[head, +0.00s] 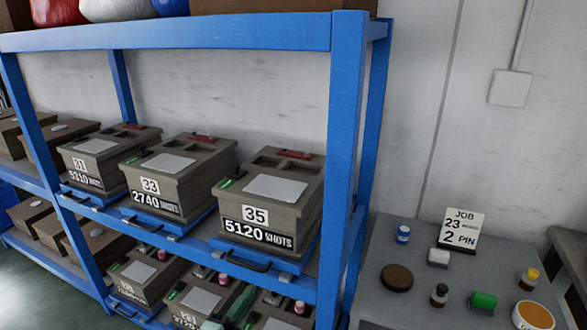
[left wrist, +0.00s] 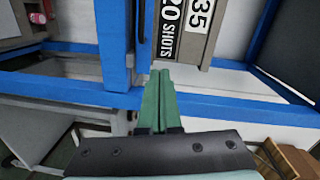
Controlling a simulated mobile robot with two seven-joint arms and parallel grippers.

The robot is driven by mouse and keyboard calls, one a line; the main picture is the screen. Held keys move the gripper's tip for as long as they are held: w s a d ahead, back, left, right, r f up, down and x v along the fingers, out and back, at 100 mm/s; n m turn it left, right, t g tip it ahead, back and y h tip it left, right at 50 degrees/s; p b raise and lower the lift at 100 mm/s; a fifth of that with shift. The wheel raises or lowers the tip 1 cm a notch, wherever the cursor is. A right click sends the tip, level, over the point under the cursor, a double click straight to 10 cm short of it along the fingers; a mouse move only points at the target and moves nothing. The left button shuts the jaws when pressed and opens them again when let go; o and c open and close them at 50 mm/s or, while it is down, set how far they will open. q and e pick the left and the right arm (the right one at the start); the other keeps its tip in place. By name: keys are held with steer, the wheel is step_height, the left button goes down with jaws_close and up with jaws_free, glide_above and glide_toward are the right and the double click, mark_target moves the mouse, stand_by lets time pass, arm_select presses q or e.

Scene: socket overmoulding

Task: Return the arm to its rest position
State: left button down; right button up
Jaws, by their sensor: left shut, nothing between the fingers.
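My left gripper (head: 240,304) shows at the bottom of the head view, in front of the lower shelf, as a green shape. In the left wrist view its two green fingers (left wrist: 160,80) lie together, shut, with nothing between them. The fingertips appear near the blue shelf frame and the box marked 35 (left wrist: 192,30); whether they touch anything I cannot tell. My right gripper is in neither view.
The blue rack (head: 345,150) holds boxes marked 31 (head: 97,146), 33 (head: 158,163) and 35 (head: 273,190), with more boxes below. A grey table (head: 400,310) at right carries a job sign (head: 461,227), small bottles and round containers.

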arm_select(q)
steer(key=s+a+f+n+g+y+p, duration=0.1)
steer(key=s+f+n+g, duration=0.1)
steer(key=s+f+n, duration=0.3)
steer(key=s+a+f+n+g+y+p, duration=0.1)
steer(key=s+f+n, duration=0.4)
steer(key=s, duration=0.6)
steer(key=s+a+f+n+g+y+p, duration=0.1)
steer(key=s+a+f+n+g+p, duration=0.1)
steer(key=s+f+n+g, duration=0.2)
steer(key=s+f+n, duration=0.1)
steer(key=s+n, duration=0.2)
steer(key=s, duration=0.1)
steer(key=shift+s+a+n+p, duration=0.2)
steer(key=shift+a+n+p, duration=0.1)
